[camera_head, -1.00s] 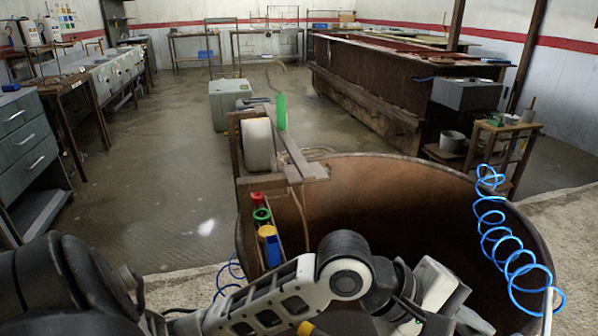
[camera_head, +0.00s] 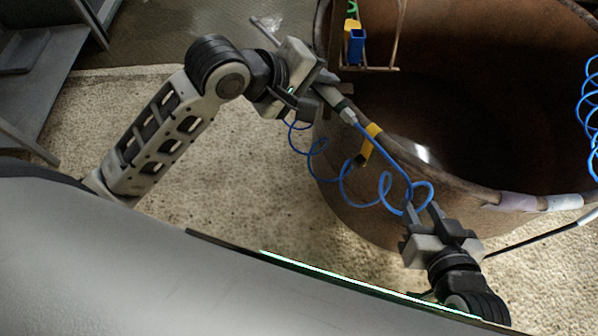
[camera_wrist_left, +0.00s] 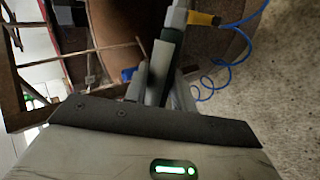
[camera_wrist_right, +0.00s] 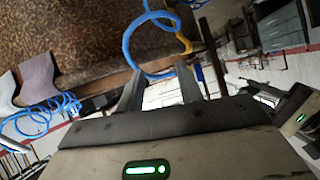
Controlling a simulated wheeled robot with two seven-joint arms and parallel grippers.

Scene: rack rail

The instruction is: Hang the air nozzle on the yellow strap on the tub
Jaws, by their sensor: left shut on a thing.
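My left gripper (camera_head: 322,88) is shut on the air nozzle (camera_head: 345,110), a grey and dark body, at the tub's near left rim. The nozzle also shows between the fingers in the left wrist view (camera_wrist_left: 165,65). The yellow strap (camera_head: 371,141) hangs over the rim of the rusty brown tub (camera_head: 390,185), just right of the nozzle; it also shows in the left wrist view (camera_wrist_left: 203,19). A blue hose (camera_head: 385,158) runs from the nozzle to my right gripper (camera_head: 424,208). My right gripper is open, with a hose loop (camera_wrist_right: 150,74) at its fingertips.
Another blue coil (camera_head: 588,105) hangs at the tub's right side. Pale bands (camera_head: 517,201) wrap the rim right of my right gripper. The speckled floor (camera_head: 250,185) in front is clear.

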